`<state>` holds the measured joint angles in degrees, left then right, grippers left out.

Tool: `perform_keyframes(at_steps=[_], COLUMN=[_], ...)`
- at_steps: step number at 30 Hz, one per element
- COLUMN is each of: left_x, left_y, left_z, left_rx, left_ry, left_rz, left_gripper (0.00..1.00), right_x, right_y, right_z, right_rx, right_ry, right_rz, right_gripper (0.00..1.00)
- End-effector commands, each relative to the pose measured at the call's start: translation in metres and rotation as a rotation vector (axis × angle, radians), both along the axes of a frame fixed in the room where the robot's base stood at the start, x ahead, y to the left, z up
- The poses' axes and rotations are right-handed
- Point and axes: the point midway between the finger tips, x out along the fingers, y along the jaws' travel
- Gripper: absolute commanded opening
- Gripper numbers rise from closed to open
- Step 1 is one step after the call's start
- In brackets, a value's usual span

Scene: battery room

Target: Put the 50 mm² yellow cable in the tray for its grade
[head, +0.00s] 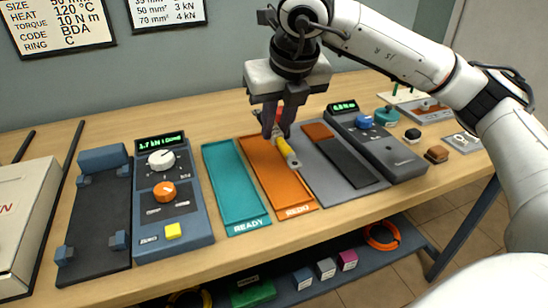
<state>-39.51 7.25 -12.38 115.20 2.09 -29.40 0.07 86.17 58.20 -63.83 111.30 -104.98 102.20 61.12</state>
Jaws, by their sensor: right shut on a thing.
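A short yellow cable (285,149) with a grey metal end is in the jaws of my right gripper (276,135). The gripper points down, shut on the cable, over the orange tray (268,171) marked REDO. The cable's near end slants toward the tray's right edge; I cannot tell whether it touches the tray. A red part shows behind the fingers, partly hidden. The teal tray (236,187) marked READY lies empty just left of the orange one. My left gripper is not in view.
Left of the trays stands a blue-grey tester (185,226) with a lit display and knobs, then a dark clamp bed (100,219). Right of the trays are a grey board (325,173) and another meter (395,157). Wall charts (58,25) hang behind. A shelf below holds blocks.

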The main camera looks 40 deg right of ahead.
Motion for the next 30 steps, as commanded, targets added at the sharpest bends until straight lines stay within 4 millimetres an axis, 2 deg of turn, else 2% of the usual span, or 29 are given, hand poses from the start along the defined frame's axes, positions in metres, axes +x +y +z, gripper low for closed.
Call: perform_keyframes(at_steps=[1,3,8,15,23,30], left_x=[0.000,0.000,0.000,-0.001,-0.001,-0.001], left_y=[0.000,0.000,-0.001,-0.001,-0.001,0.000], left_z=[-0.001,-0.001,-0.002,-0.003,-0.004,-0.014], left_rx=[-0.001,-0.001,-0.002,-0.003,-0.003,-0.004], left_ry=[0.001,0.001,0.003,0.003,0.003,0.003], left_rz=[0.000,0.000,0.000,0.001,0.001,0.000], left_gripper=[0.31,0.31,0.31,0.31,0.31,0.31], right_x=[-0.001,0.000,0.000,-0.001,0.000,0.000], right_y=[0.000,0.000,0.000,0.000,0.000,0.000], right_z=[-0.011,-0.020,-0.031,-0.063,-0.065,-0.074], right_rx=[0.000,0.000,0.001,0.001,0.002,0.003], right_ry=[0.003,0.000,0.000,0.002,-0.003,-0.002], right_rz=[0.000,0.000,0.003,0.002,0.003,0.003], right_gripper=[0.00,0.00,0.00,0.00,0.00,0.00])
